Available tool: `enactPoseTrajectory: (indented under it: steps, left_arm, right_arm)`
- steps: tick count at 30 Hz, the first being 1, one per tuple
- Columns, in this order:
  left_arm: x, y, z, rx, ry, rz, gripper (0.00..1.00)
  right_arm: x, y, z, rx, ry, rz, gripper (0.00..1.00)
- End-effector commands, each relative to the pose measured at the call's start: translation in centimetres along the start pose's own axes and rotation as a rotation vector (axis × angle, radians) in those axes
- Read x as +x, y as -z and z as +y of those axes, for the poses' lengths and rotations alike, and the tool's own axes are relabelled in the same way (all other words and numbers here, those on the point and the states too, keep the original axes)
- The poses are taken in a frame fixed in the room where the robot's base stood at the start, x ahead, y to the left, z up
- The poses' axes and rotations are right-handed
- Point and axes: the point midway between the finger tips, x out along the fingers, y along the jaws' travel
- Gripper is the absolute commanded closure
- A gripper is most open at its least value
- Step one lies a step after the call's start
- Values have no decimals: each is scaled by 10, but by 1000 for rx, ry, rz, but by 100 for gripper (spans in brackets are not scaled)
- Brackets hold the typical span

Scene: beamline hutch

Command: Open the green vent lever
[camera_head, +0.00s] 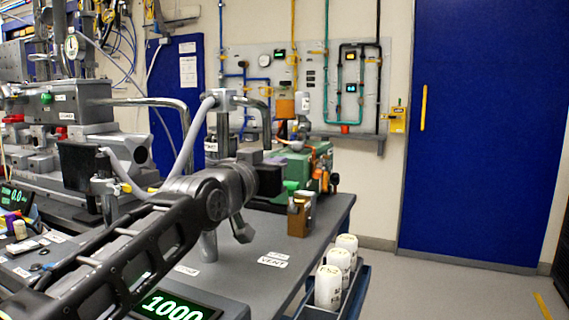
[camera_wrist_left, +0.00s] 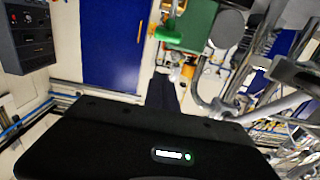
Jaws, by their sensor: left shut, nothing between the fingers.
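The green vent lever (camera_head: 291,185) shows as a small bright green handle at the front of a green pump-like unit (camera_head: 312,160) on the grey bench. In the left wrist view the green lever (camera_wrist_left: 168,36) sticks out sideways from the green body (camera_wrist_left: 196,22). My left gripper (camera_head: 276,172) is shut and empty, close to the lever on its left in the head view. In the wrist view my dark fingers (camera_wrist_left: 161,88) point toward the lever, with a visible gap between. My arm hides part of the unit. My right gripper is not in view.
A brass-coloured block (camera_head: 300,215) stands just in front of the lever. A VENT label (camera_head: 272,262) lies on the bench (camera_head: 245,285). Grey pipes and a post (camera_head: 222,125) stand behind my arm.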

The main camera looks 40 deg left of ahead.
Motion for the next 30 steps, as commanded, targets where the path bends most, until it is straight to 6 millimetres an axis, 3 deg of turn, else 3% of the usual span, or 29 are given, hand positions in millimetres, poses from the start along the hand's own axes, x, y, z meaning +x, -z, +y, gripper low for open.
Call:
enactPoseTrajectory:
  steps: [3,9,30]
  left_arm:
    - [-25,2,0,0,1,2,100]
    - [-48,1,0,0,0,-1,100]
    - [-52,1,0,0,0,0,100]
  right_arm:
    - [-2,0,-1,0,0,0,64]
    - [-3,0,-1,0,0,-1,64]
    - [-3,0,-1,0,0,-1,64]
